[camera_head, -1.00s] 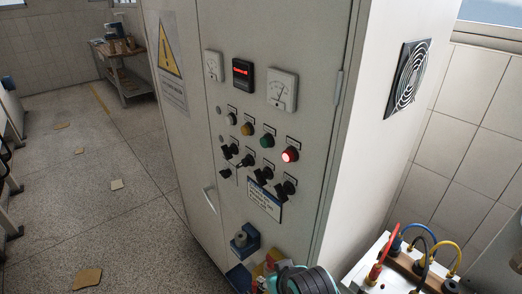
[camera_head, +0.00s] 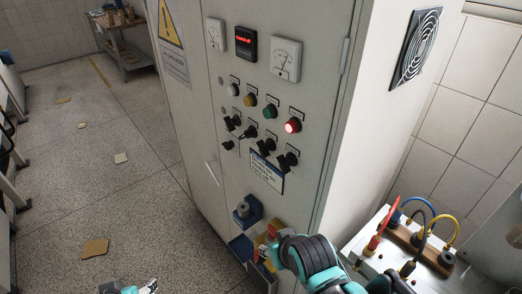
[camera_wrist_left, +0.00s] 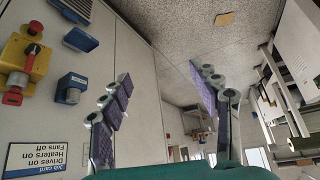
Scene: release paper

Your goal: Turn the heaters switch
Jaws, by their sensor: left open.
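The grey control cabinet (camera_head: 275,192) stands in the middle of the head view. Several black rotary switches (camera_head: 288,160) sit below its lamps; their labels are too small to read, so I cannot tell which is the heaters switch. A blue-headed job card (camera_head: 266,172) is below them. In the left wrist view, the card (camera_wrist_left: 35,159) appears upside down and lists heaters on, drives on, fans off. My left gripper (camera_wrist_left: 163,82) is open and empty, its purple pads apart, clear of the switches. Only its edge shows low in the head view.
A blue socket box (camera_head: 246,213) and a yellow box with a red button (camera_wrist_left: 20,60) project from the cabinet's lower front. A bench unit with coloured cables (camera_head: 420,235) stands right. The floor (camera_head: 130,210) left of the cabinet is mostly open.

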